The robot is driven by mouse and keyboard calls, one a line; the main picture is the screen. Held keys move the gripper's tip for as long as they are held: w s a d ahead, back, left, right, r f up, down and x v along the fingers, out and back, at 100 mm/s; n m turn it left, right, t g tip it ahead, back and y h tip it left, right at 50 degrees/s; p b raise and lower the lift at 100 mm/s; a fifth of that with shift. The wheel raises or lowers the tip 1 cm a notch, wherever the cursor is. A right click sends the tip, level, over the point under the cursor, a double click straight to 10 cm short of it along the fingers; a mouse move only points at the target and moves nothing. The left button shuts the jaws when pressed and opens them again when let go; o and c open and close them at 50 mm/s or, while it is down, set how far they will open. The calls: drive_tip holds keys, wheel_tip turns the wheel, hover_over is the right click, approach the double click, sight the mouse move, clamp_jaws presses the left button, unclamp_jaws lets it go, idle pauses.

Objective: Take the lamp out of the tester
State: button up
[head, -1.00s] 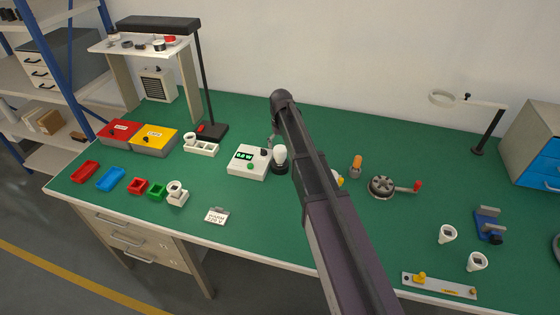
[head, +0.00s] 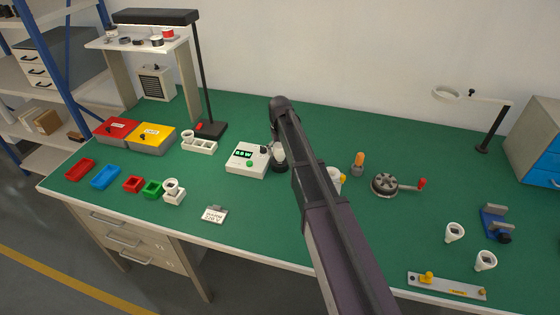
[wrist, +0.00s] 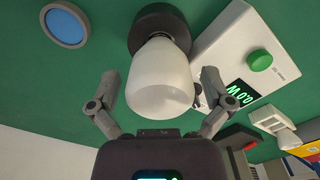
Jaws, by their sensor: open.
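The lamp has a white frosted bulb (wrist: 160,82). It sits in the dark round socket (wrist: 160,27) of the tester, beside the tester's white box (wrist: 238,45) with its green button and lit display. In the head view the bulb (head: 279,153) stands upright at the right of the tester box (head: 247,159), partly covered by my arm. My gripper (wrist: 160,88) is open, with one finger on each side of the bulb. Small gaps seem to show between fingers and glass; contact cannot be told. In the head view my arm hides most of the gripper.
A white holder with slots (head: 199,146), a red box (head: 117,130) and a yellow box (head: 152,137) stand left of the tester. A tag (head: 214,214) lies in front. A crank reel (head: 385,184) and an orange-topped part (head: 358,163) are to the right. Bare green bench lies between.

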sight(280, 145)
drive_tip(key=shift+f, duration=0.4)
idle(0.3)
drive_tip(key=c, duration=1.1)
drive_tip(key=shift+r, duration=0.2)
drive_tip(key=shift+r+p, duration=1.75)
drive_tip(key=s, duration=0.5)
drive_tip(key=s+d, duration=0.1)
drive_tip(key=s, duration=0.4)
drive_tip(key=s+d+r+p, duration=0.1)
drive_tip(key=s, duration=0.5)
drive_tip(key=shift+d+r, duration=0.1)
drive_tip(key=shift+w+r+p, duration=0.1)
drive_tip(key=shift+r+p, duration=0.1)
drive_tip(key=shift+p, duration=0.1)
drive_tip(key=shift+r+p, duration=2.05)
drive_tip(key=shift+p, duration=0.05)
